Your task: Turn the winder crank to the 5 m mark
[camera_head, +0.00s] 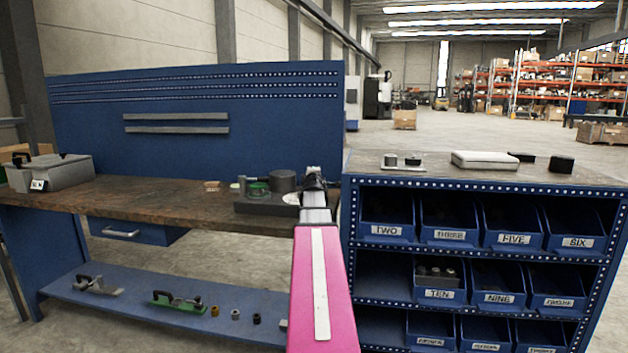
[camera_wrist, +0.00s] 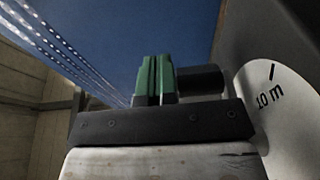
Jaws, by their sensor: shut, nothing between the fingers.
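The winder (camera_head: 262,207) stands on the workbench, with a dark base, a dark drum and a green part. Its pale round dial (camera_head: 291,198) is beside my gripper (camera_head: 314,176). In the wrist view the dial (camera_wrist: 285,125) carries a black tick and the label "10 m"; the 5 m mark is not visible. My gripper's green fingers (camera_wrist: 154,72) are together and empty. A dark cylinder (camera_wrist: 200,80), possibly the crank handle, is just right of the fingers; I cannot tell whether they touch. My arm hides part of the winder's right side in the head view.
The workbench (camera_head: 140,200) has a grey machine (camera_head: 50,172) at its left end, with a blue back panel (camera_head: 200,95) behind. To the right stands a blue bin rack (camera_head: 400,255) with items on top. The middle of the bench is mostly clear.

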